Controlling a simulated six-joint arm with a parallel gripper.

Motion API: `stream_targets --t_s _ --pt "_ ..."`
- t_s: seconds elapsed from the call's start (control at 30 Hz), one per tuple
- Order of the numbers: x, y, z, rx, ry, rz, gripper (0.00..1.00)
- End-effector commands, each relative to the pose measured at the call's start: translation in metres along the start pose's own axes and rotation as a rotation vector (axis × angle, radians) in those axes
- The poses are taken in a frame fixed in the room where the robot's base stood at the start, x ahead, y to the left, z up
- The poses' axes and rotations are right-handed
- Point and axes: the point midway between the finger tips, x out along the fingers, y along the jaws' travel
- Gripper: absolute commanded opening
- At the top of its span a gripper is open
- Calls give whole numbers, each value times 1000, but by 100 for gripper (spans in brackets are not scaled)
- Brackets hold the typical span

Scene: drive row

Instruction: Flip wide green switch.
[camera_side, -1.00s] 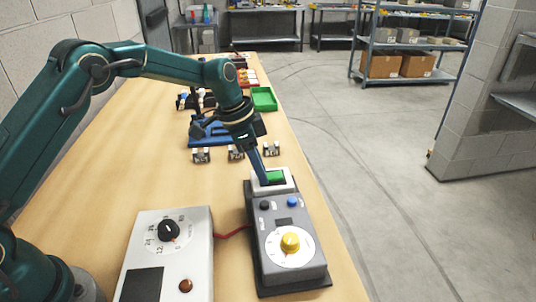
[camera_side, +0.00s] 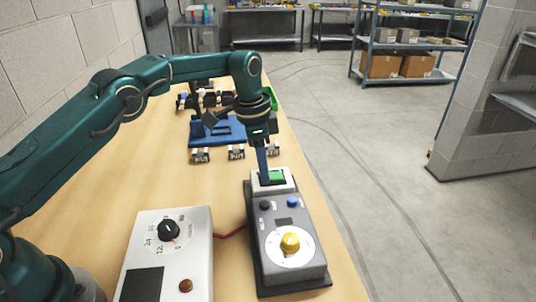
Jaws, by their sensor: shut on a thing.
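The wide green switch (camera_side: 278,177) sits in a pale housing at the far end of a grey control box (camera_side: 276,222). My gripper (camera_side: 265,182) points down at the left part of this switch, its fingers together and their tips at the switch surface. The fingers hide the left part of the switch. The exact contact and the tilt of the switch are too small to tell.
The grey box also carries a yellow knob (camera_side: 290,242), a blue button (camera_side: 292,202) and a black button (camera_side: 265,206). A white box (camera_side: 197,245) with a black dial stands to the left. Small metal-looking parts and a blue tray (camera_side: 207,137) lie behind.

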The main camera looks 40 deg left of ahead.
Motion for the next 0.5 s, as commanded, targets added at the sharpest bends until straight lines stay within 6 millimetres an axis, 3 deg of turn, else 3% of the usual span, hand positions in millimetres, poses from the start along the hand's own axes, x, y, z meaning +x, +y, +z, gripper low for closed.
stream_targets --t_s 0.03,0.07,0.1,0.13,0.5 --pt "-2 2 -1 2 3 5 0" --pt "-2 2 -1 2 3 6 44" --pt "-2 2 -1 2 3 5 59" --pt "-2 2 -1 1 2 5 62" --pt "-5 0 0 0 1 1 62"
